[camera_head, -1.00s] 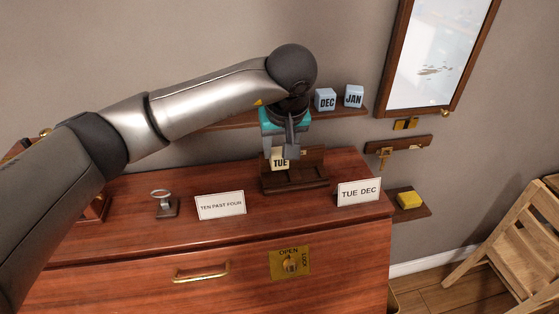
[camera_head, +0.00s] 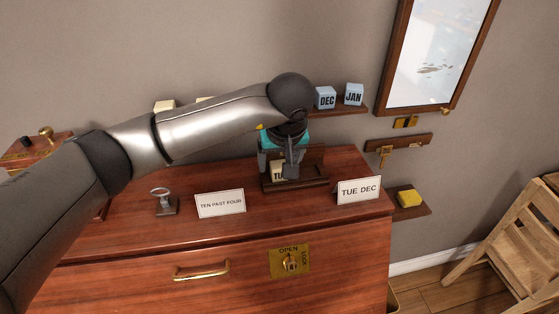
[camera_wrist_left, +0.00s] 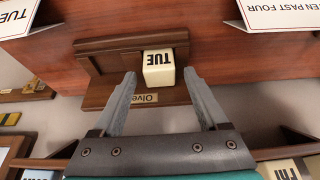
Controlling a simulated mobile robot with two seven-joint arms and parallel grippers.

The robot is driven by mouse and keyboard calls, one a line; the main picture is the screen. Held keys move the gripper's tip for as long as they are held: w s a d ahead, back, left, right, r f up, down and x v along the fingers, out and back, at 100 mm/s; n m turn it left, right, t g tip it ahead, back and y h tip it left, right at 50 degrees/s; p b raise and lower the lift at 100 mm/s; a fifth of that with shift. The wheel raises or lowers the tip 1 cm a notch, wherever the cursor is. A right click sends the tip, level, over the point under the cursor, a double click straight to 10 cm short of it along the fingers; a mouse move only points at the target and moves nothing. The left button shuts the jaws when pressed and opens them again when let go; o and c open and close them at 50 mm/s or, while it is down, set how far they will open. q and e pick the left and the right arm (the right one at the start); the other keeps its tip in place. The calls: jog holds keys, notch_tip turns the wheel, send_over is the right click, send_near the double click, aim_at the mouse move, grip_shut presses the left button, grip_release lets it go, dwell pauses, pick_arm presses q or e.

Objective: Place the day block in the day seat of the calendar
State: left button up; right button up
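The cream day block marked TUE (camera_head: 277,172) is in the left part of the dark wooden calendar (camera_head: 312,184) on the cabinet top, partly hidden by my left gripper in the head view. In the left wrist view the block (camera_wrist_left: 158,68) sits upright against the calendar's back (camera_wrist_left: 112,62), with the other part of the calendar empty. My left gripper (camera_head: 291,172) is over the calendar. In the wrist view its fingers (camera_wrist_left: 159,75) are spread, with a visible gap on each side of the block. My right gripper is not in view.
A TUE DEC card (camera_head: 359,190) stands right of the calendar, and a TEN PAST FOUR card (camera_head: 220,203) left of it. A small metal ring stand (camera_head: 164,201) is further left. Blue DEC (camera_head: 325,98) and JAN (camera_head: 353,95) blocks sit on the wall shelf behind.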

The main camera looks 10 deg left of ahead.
pick_arm(q)
jog(key=shift+r, duration=0.1)
jog(key=shift+r, duration=0.3)
jog(key=v, duration=1.1)
jog(key=shift+s+r+b, duration=0.25)
jog(key=shift+s+b, duration=0.05)
jog(key=shift+b, duration=0.05)
